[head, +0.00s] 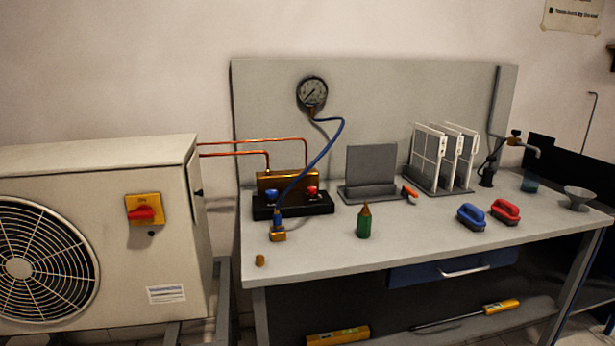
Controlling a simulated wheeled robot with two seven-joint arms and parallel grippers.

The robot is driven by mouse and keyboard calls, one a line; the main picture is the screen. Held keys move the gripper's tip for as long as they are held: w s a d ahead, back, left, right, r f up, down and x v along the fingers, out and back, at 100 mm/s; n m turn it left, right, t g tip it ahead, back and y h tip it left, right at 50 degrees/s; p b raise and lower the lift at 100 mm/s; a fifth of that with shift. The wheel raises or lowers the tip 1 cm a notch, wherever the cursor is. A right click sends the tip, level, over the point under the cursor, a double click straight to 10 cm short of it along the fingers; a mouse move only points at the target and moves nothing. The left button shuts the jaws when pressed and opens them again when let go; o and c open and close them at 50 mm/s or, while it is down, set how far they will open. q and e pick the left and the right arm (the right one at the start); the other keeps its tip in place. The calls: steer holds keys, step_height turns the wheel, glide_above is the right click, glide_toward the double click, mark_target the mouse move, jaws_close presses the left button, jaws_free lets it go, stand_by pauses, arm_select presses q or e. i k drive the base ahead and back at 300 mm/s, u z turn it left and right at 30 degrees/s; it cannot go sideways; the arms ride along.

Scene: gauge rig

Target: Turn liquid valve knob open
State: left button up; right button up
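A brass valve block (282,181) sits on a black base (293,206) at the left end of the workbench. It has a blue knob (271,196) on its left and a red knob (312,192) on its right. I cannot tell from the picture which knob is the liquid valve, or whether either is open. Two copper pipes (252,147) run from the outdoor unit to the block. Neither gripper is in view.
The outdoor unit (105,190) with a red switch (145,213) stands left of the bench (400,240). A small brass cap (260,260) lies near the front edge.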

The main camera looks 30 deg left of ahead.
mark_target(313, 190)
steer(key=u, duration=0.75)
steer(key=i, duration=0.9)
steer(key=u, duration=0.95)
